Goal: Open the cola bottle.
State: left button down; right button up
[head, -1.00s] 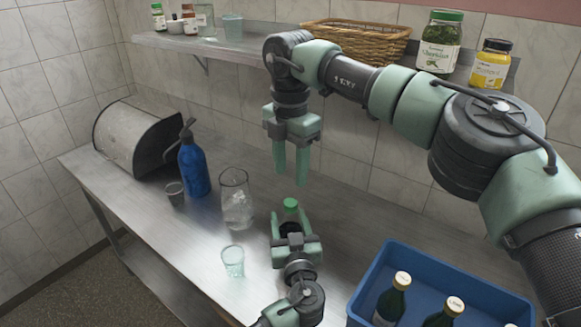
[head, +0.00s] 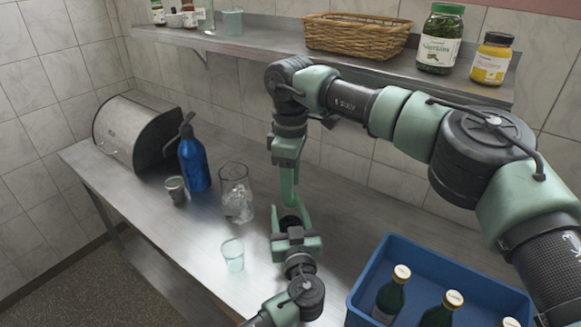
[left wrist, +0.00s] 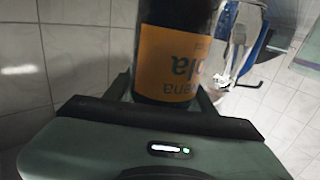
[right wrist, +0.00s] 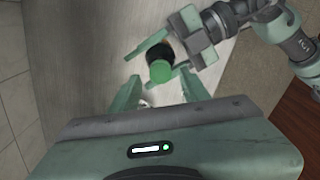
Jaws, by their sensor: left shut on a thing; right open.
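The cola bottle, dark with an orange label (left wrist: 178,62) in the left wrist view, stands upright on the metal counter. My left gripper (head: 290,213) is shut around its body from the front. The bottle's green cap (right wrist: 160,72) is on it in the right wrist view. My right gripper (right wrist: 160,90) points down above the bottle, open, its two fingers apart on either side below the cap in that view. I cannot tell whether they touch it. In the head view my right gripper's finger hides the cap.
A glass jug (head: 236,195), a small glass (head: 233,254), a metal cup (head: 176,188) and a blue siphon bottle (head: 194,165) stand left of the bottle. A blue crate (head: 455,272) with bottles is at right. A shelf (head: 262,42) runs above.

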pick_arm(q)
jog(key=shift+f, duration=0.15)
pick_arm(e)
jog(key=shift+f, duration=1.3)
